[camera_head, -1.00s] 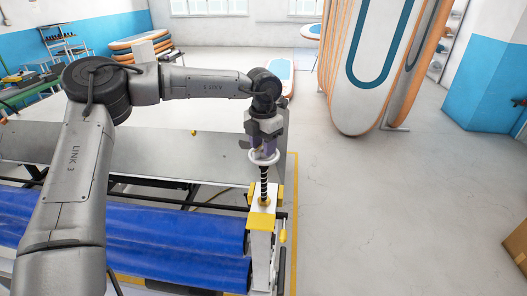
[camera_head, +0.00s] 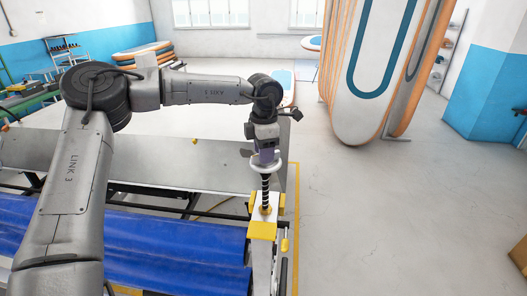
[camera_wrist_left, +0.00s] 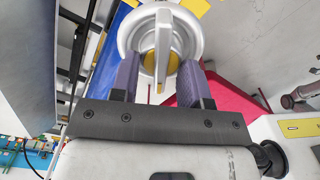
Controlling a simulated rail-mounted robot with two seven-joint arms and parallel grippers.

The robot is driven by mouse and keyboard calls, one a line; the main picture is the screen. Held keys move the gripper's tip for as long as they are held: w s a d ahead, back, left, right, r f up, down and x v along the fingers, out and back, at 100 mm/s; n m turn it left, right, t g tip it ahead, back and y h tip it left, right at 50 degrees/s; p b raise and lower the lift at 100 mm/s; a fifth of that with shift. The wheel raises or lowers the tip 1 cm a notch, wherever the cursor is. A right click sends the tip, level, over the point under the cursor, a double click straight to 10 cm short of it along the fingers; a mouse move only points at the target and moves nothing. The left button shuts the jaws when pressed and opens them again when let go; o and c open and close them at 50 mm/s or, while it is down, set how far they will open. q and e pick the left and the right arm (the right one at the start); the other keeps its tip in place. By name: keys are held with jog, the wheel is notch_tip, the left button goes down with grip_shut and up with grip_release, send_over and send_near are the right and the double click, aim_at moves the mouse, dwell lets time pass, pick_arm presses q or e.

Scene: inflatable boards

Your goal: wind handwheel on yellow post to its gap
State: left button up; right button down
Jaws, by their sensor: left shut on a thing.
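The white handwheel (camera_head: 267,164) sits on top of a black banded upright spindle (camera_head: 266,190) in the head view. The spindle rises from the yellow-topped post (camera_head: 262,231) at the right end of the bench. My left gripper (camera_head: 265,154) points down onto the handwheel and is shut on it. In the left wrist view the handwheel's round white rim (camera_wrist_left: 126,35) shows beyond the purple fingers (camera_wrist_left: 160,84), with its light grey crossbar between them. The wheel's gap cannot be made out clearly. My right gripper is not in view.
A blue sheet roll (camera_head: 170,235) lies along the bench left of the post. A grey metal bed (camera_head: 120,155) runs behind it. Tall upright boards (camera_head: 375,70) stand at the back right.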

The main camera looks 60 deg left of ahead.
pick_arm(q)
jog(key=shift+w+d+r, duration=0.1)
jog(key=shift+r, duration=0.1)
dwell(0.7)
jog(key=o, duration=0.8)
jog(key=shift+c, duration=0.2)
jog(key=shift+o, duration=0.8)
jog(key=shift+f, duration=0.1)
jog(key=shift+r, duration=0.6)
notch_tip(320, 180, up, 13)
jog(key=b, duration=0.2)
jog(key=shift+f, duration=0.2)
